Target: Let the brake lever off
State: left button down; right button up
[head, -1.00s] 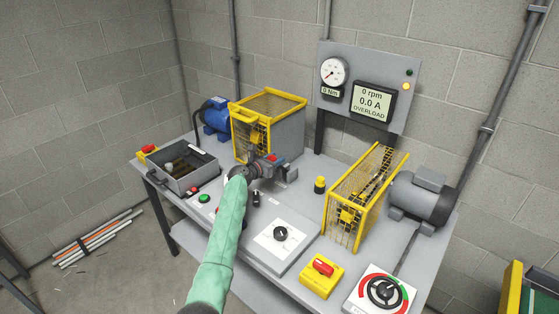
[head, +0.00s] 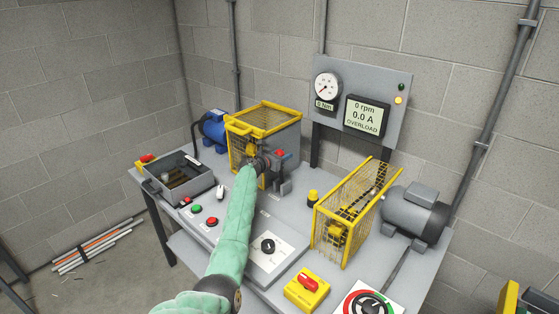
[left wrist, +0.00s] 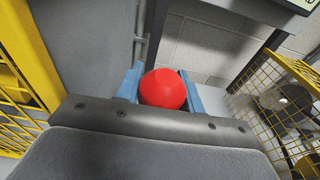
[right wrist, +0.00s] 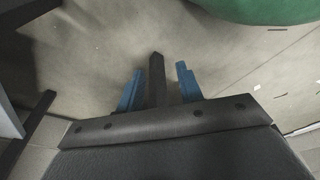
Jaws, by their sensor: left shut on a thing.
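The brake lever's red ball knob (left wrist: 163,89) sits between the blue fingers of my left gripper (left wrist: 160,85) in the left wrist view, with a finger against each side. In the head view, the red knob (head: 280,153) shows at the tip of my left gripper (head: 283,157), in front of the yellow-framed cage. The lever's shaft is mostly hidden by the gripper; a grey bracket (head: 285,186) shows below it. My right gripper (right wrist: 160,85) shows only in its own wrist view, fingers apart, over the floor. A dark bar appears between its fingers; I cannot tell its distance.
The yellow cage (head: 266,108) stands just behind the left gripper. A second mesh guard (head: 345,215) and a grey motor (head: 415,210) stand to the right. A grey tray (head: 180,178) is at left. The display (head: 367,116) reads 0 rpm, 0.0 A, OVERLOAD.

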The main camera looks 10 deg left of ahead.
jog(key=shift+w+d+r, duration=0.15)
jog(key=shift+d+r, duration=0.15)
jog(key=shift+d, duration=0.25)
